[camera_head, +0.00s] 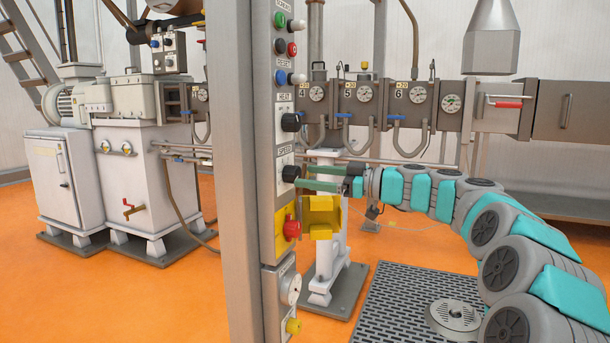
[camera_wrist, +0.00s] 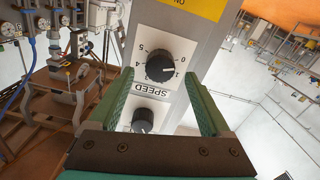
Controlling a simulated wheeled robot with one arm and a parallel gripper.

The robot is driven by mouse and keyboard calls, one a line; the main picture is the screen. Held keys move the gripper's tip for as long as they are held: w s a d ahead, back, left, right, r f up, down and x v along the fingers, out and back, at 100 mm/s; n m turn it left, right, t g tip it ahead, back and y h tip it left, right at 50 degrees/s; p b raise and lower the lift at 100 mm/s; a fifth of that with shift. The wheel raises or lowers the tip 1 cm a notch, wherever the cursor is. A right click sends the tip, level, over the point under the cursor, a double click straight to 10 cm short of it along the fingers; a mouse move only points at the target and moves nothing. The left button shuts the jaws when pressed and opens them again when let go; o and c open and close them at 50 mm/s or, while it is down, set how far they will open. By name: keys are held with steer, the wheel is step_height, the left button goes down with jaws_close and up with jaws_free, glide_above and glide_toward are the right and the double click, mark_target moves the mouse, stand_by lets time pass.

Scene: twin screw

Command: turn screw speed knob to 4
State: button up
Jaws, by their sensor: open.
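The screw speed knob (camera_wrist: 159,68) is a round black knob on a white plate. The wrist view shows it upside down, with the SPEED label below it. A pale mark on it seems to point right, near the 1; the exact setting is hard to read. In the head view the speed knob (camera_head: 290,173) is on the column's narrow panel. My gripper (camera_head: 308,183) is open and level with it, coming from the right. In the wrist view its green fingers stand either side of the knob, with gaps; I cannot tell the remaining depth.
The heat knob (camera_head: 290,122) is directly above the speed knob, with push buttons (camera_head: 280,46) higher up. A red emergency stop (camera_head: 292,228) with a yellow guard (camera_head: 322,216) sits just below my gripper. The grey column (camera_head: 236,170) stands left; gauged barrel sections (camera_head: 364,100) run behind.

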steer(key=shift+x, duration=1.25)
jaws_close()
